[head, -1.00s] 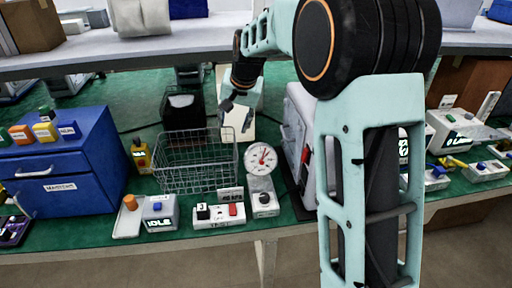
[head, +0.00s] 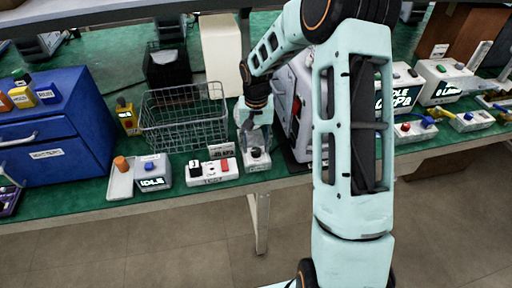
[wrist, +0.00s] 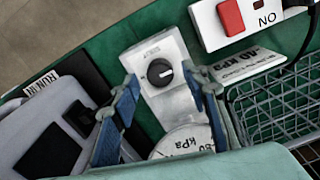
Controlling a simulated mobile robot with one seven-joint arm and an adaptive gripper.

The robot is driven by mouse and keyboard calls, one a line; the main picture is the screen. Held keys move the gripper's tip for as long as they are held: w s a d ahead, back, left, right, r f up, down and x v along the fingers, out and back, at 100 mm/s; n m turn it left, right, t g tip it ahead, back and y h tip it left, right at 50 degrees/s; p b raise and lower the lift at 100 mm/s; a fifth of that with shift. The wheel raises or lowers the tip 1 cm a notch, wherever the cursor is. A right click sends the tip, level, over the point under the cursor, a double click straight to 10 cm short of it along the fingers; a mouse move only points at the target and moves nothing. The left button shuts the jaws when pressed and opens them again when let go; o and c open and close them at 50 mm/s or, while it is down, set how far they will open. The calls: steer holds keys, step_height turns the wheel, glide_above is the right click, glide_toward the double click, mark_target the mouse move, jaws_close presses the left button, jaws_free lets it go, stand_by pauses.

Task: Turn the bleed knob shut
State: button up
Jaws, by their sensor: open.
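The bleed knob (wrist: 159,72) is a round black dial with a white pointer mark, on a small grey block (wrist: 181,103). In the head view the knob (head: 255,153) faces up near the table's front edge. My gripper (wrist: 160,79) is open, its blue fingers on either side of the knob in the wrist view. I cannot tell whether they touch it. In the head view my gripper (head: 257,137) points down over the block. The white kPa gauge (wrist: 184,143) behind the knob is partly hidden by my gripper.
A switch box with a red rocker (head: 224,166) stands just left of the block. A wire basket (head: 185,125) is behind it. A grey machine (head: 301,90) stands close on the right. A blue cabinet (head: 50,125) is at far left.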

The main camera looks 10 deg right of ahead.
steer(key=shift+f, duration=0.9)
steer(key=shift+c, duration=0.6)
jaws_close()
